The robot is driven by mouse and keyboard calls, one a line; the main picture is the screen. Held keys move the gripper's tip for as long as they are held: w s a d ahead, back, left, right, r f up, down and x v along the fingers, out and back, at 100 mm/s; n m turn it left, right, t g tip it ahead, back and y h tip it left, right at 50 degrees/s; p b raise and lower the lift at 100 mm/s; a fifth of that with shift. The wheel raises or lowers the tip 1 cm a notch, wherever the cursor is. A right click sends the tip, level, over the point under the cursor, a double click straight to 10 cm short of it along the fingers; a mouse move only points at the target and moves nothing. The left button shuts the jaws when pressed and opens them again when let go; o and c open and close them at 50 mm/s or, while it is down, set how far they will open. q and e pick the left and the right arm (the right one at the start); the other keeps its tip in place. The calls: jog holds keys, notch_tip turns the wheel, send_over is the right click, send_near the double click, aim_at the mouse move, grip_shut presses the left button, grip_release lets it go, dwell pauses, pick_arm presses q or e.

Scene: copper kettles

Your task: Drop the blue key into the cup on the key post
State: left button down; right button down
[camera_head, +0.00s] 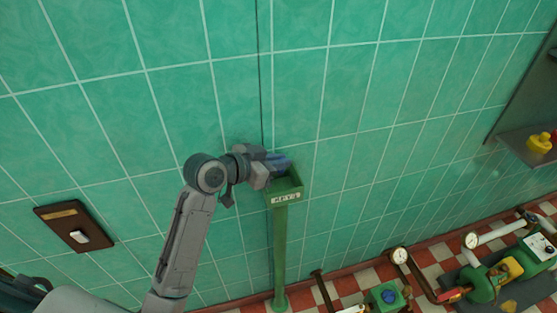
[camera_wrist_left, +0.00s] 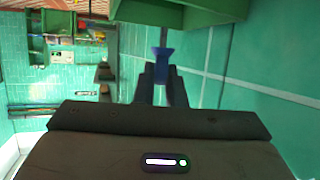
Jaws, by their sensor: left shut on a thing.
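The key post (camera_head: 281,250) is a green pole against the tiled wall. A square green cup (camera_head: 285,190) with a small white label sits at its top. My left gripper (camera_head: 272,165) is at the cup's upper left rim. It is shut on the blue key (camera_head: 281,162), which shows at or just over the cup's opening. In the left wrist view the blue key (camera_wrist_left: 162,52) sticks out from between the dark fingers (camera_wrist_left: 162,85), close to the green cup (camera_wrist_left: 205,12). I cannot tell whether key and cup touch. My right gripper is not in view.
A brown switch plate (camera_head: 75,225) with a white switch is on the wall at left. Pipes with gauges (camera_head: 400,255) and green machinery (camera_head: 485,285) stand at lower right. A shelf (camera_head: 525,147) holds a yellow object (camera_head: 540,142). The wall above the cup is bare.

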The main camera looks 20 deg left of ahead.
pick_arm(q)
jog(key=shift+f+b, duration=0.8)
jog(key=shift+f, duration=0.7)
dwell(0.9)
jog(key=c, duration=1.4)
grip_release()
jog(key=b+v, duration=0.2)
jog(key=v, duration=0.8)
jog(key=shift+s+a+r+b, duration=0.2)
jog(key=shift+s+b, duration=0.1)
jog(key=shift+f, duration=0.1)
